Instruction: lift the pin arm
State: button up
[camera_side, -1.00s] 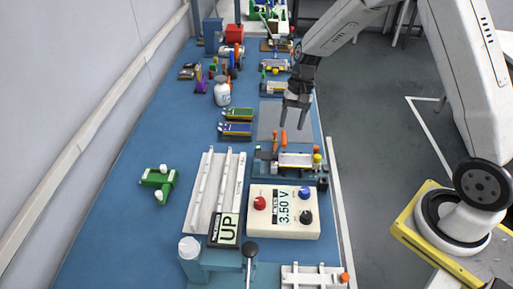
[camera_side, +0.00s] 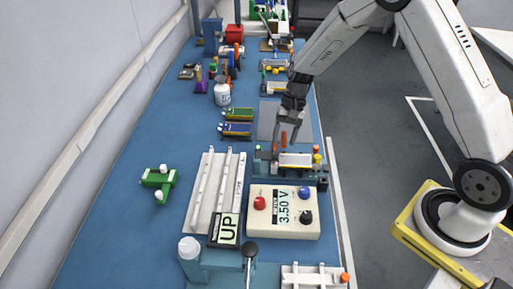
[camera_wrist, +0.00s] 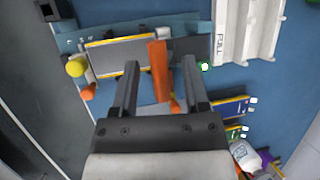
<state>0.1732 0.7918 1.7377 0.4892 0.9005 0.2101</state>
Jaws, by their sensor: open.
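The test fixture (camera_side: 262,170) stands on the blue bench, with a silver pouch cell (camera_side: 296,160) lying on it. An orange bar (camera_side: 284,138), which looks like the handle of the pin arm, stands at the fixture; in the wrist view the orange bar (camera_wrist: 158,70) shows between the two fingers. My gripper (camera_side: 286,143) is open just above the fixture, one finger on each side of the bar. In the wrist view my gripper (camera_wrist: 159,80) shows a gap between each finger and the bar. The pouch cell (camera_wrist: 122,55) lies left of it there.
A yellow knob (camera_wrist: 75,67) and an orange knob (camera_wrist: 88,92) sit at the fixture's end. A meter reading 3.50 V (camera_side: 284,211) stands in front. A white rail plate (camera_side: 214,195) lies left. Blue and green cell trays (camera_side: 236,130) lie behind left.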

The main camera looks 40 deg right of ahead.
jog(key=shift+x, duration=1.55)
grip_shut()
